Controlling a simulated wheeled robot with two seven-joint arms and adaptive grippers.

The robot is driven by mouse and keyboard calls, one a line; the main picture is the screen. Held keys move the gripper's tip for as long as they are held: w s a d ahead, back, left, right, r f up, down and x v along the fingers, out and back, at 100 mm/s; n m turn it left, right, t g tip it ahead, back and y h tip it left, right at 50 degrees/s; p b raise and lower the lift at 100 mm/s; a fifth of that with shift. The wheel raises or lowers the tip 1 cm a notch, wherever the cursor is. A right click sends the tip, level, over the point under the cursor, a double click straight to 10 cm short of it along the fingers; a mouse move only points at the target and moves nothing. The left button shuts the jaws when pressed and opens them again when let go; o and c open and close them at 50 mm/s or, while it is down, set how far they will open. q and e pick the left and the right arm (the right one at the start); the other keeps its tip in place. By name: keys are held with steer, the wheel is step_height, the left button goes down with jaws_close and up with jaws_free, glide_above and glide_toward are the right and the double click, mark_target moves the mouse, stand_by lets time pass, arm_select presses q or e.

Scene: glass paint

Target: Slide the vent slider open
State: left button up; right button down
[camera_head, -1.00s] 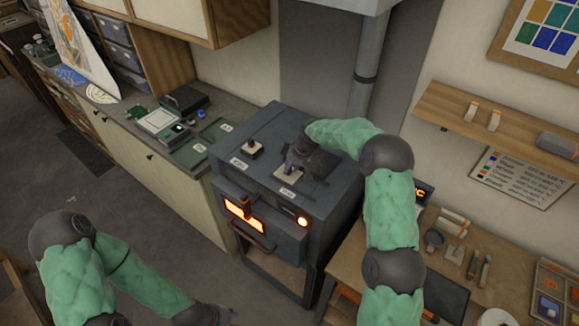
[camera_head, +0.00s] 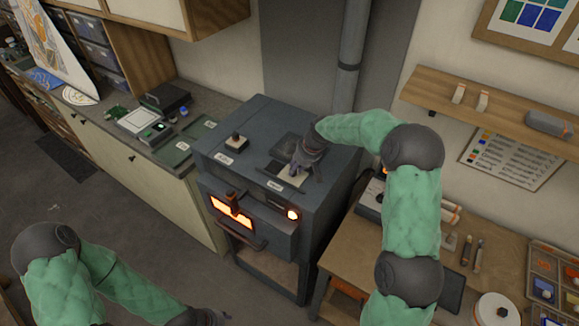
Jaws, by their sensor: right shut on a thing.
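The kiln (camera_head: 255,125) is a dark grey box with two fittings on top. The vent slider (camera_head: 291,178) is a pale plate on the right part of the top, behind a small label. My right gripper (camera_head: 298,168) comes down on it and is shut on its knob, which the fingers mostly hide. A dark rectangular area (camera_head: 283,148) shows on the kiln top behind and left of the plate. My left gripper (camera_head: 208,316) is at the bottom edge, away from the kiln and partly cut off; its fingers are not clear.
The glowing window (camera_head: 232,211) and door handle are in front. A flue pipe (camera_head: 349,70) rises behind. A cluttered counter (camera_head: 215,106) is left, a workbench (camera_head: 400,250) right.

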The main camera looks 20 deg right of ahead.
steer(key=shift+s+a+f, duration=0.2)
steer(key=shift+s+f, duration=0.1)
steer(key=shift+s, duration=0.05)
steer(key=c, duration=1.1)
jaws_free()
steer(key=shift+r, duration=0.1)
steer(key=shift+w+r, duration=0.1)
steer(key=shift+r, duration=0.25)
steer(key=v, duration=1.1)
steer(key=shift+d+r, duration=0.2)
steer(key=shift+d, duration=0.05)
